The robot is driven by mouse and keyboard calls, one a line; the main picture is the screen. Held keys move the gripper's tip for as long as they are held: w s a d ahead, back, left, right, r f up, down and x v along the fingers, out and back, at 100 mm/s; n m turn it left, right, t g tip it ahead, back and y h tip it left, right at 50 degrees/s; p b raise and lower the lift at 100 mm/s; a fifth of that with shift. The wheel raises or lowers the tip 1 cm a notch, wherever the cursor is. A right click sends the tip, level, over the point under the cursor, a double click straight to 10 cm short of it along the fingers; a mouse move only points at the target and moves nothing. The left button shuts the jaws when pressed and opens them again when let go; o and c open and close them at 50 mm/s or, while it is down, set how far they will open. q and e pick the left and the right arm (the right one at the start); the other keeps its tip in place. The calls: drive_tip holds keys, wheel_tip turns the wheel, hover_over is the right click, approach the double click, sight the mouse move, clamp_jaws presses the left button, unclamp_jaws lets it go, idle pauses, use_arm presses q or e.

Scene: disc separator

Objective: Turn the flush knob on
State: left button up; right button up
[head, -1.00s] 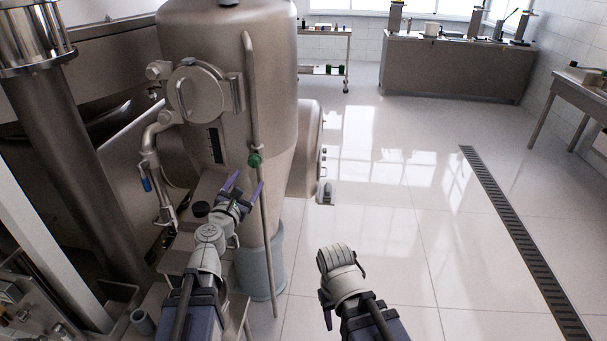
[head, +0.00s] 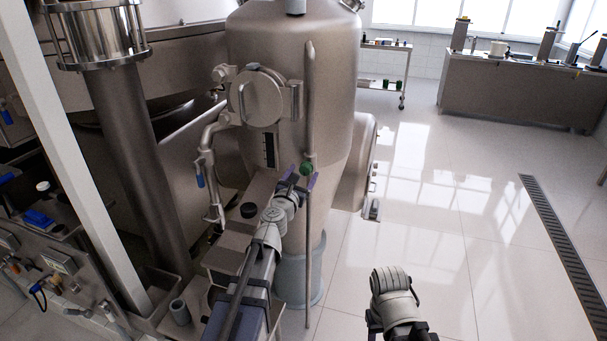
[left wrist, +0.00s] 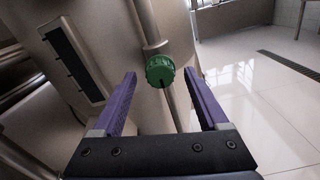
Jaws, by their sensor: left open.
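The flush knob is most likely the small green knob (head: 306,168) on the vertical pipe (head: 309,110) at the front of the steel tank (head: 290,60). In the left wrist view the green knob (left wrist: 160,71) sits just beyond and between the open purple fingers, with a dark mark on its face. My left gripper (head: 299,182) is open and empty, its tips close to the knob; I cannot see any contact. In the left wrist view the left gripper (left wrist: 160,95) shows both fingers apart. My right arm shows at the bottom right, its fingers not visible.
A round hatch (head: 257,97) with a handle is on the tank, left of the pipe. A blue-handled valve (head: 200,178) hangs further left. A control panel (head: 60,262) stands at the far left. The tiled floor (head: 440,240) to the right is clear, with a drain grate (head: 570,240).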

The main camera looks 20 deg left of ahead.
use_arm(q)
drive_tip(key=shift+w, duration=0.4)
drive_tip(key=shift+c, duration=0.2)
clamp_jaws()
